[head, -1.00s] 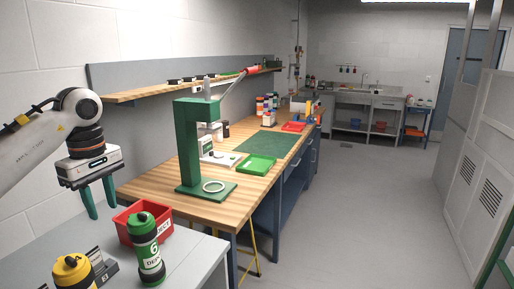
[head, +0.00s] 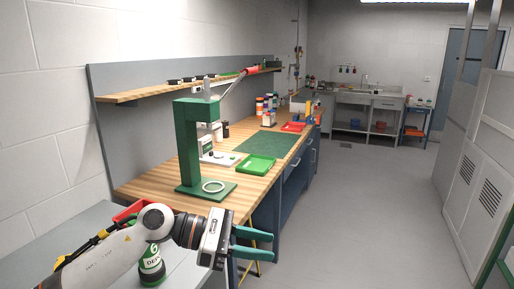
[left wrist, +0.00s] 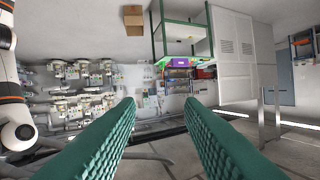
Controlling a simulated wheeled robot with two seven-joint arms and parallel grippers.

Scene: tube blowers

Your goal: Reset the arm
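My left gripper (head: 268,244) is in the lower middle of the head view, pointing right, with its two green fingers apart and nothing between them. In the left wrist view the green fingers (left wrist: 160,125) also stand apart and empty. My right gripper is in neither view.
The wooden workbench (head: 150,191) with a green press (head: 187,140) stands behind my left arm. A green tray (head: 257,164) lies farther along it. A grey table (head: 60,232) is at lower left. The floor (head: 370,215) to the right is clear.

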